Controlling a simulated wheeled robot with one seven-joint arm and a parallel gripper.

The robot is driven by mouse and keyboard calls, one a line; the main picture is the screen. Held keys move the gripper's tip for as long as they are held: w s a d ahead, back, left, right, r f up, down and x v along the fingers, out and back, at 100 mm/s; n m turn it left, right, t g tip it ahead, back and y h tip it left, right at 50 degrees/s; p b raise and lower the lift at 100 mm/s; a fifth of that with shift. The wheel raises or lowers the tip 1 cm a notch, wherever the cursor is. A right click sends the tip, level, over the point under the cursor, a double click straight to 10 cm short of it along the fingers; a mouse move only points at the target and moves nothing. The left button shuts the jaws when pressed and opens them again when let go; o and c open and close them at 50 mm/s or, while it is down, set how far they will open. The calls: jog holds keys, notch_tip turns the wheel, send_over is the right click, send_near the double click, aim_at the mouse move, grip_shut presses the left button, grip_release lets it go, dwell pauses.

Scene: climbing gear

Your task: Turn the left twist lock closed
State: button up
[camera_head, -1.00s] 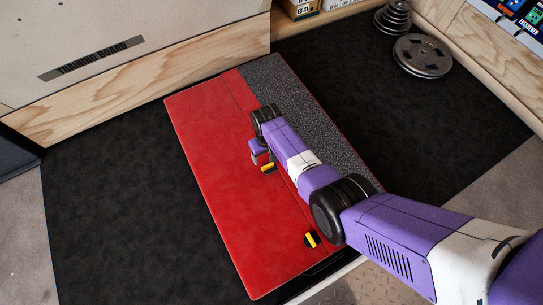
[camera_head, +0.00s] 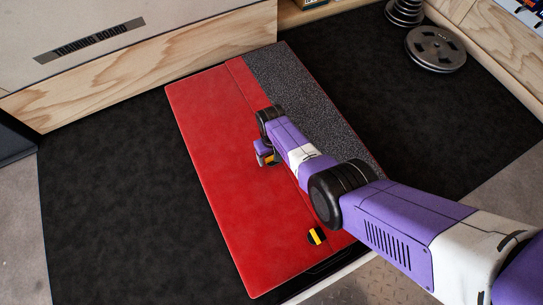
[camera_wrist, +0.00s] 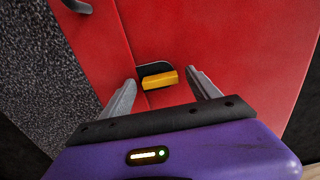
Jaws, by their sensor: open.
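A red board (camera_head: 205,150) lies flat on the black mat and bears two twist locks with yellow handles on black bases. The left, farther twist lock (camera_wrist: 160,80) shows in the wrist view, its yellow bar lying nearly crosswise between my fingers. In the head view it is mostly hidden by my gripper (camera_head: 268,157). In the wrist view my gripper (camera_wrist: 162,84) is open, one finger off each end of the bar, with visible gaps. The other twist lock (camera_head: 317,236) is near the board's front edge, clear of my arm.
A grey speckled strip (camera_head: 305,95) runs along the board's right side, partly under my arm. A wooden-edged panel (camera_head: 150,75) stands behind the board. Weight plates (camera_head: 435,48) lie at the back right. The black mat (camera_head: 110,200) is clear on the left.

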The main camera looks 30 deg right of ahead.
jog(key=c, duration=1.4)
jog(key=shift+o, duration=0.2)
jog(key=shift+m, duration=0.3)
jog(key=m, duration=1.3)
jog(key=shift+d+m, duration=0.15)
jog(key=shift+m, duration=1.95)
jog(key=shift+s, duration=0.15)
